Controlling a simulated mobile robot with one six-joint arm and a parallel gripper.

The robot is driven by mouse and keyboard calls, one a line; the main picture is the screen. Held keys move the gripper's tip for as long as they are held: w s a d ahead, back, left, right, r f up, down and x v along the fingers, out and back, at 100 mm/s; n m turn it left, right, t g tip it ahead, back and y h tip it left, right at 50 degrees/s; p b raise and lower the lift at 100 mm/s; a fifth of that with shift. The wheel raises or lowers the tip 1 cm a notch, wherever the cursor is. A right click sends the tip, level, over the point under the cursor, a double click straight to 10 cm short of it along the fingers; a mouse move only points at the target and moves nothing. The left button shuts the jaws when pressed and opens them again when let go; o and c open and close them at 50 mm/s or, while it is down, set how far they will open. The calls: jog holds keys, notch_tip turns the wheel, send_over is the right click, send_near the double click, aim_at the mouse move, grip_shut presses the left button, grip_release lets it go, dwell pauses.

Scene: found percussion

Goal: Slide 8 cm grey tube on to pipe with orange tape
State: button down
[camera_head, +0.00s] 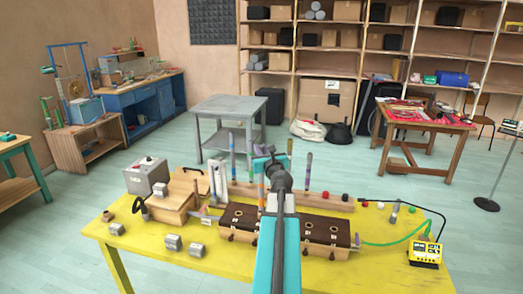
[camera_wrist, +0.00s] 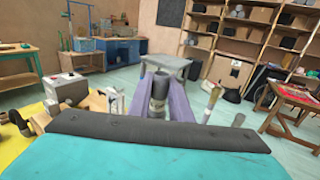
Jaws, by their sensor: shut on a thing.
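In the wrist view, my gripper (camera_wrist: 160,88) has its two purple fingers shut on a grey tube (camera_wrist: 159,92), which stands roughly upright between them. In the head view, my gripper (camera_head: 268,163) is above the yellow table, among upright pipes; my wrist mostly hides the held tube. A pipe with coloured bands, seemingly including orange (camera_head: 262,188), stands just left of my arm. Other pipes stand to its left (camera_head: 232,155) and right (camera_head: 308,172). I cannot tell whether the held tube touches any pipe.
The yellow table (camera_head: 150,262) carries a brown-topped wooden box (camera_head: 325,230), a grey metal box (camera_head: 146,176), a wooden block, small balls and a yellow meter (camera_head: 425,251) with a green cable.

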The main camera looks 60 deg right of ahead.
jog(key=shift+f+b, duration=1.4)
jog(key=shift+f, duration=0.2)
dwell(1.1)
jog(key=c, duration=1.5)
grip_release()
jog(key=shift+c, duration=0.2)
jog(key=shift+s+a, duration=0.1)
jog(key=b+v, duration=0.3)
jog(key=v, duration=0.2)
jog(key=shift+s+a+f, duration=0.1)
jog(key=shift+s+a, duration=0.05)
jog(key=shift+a, duration=0.1)
jog(key=b, duration=0.4)
jog(key=shift+s+a, duration=0.35)
jog(key=s+b, duration=0.1)
jog(key=b, duration=0.4)
jog(key=shift+s+a, duration=0.1)
jog(key=shift+a, duration=0.3)
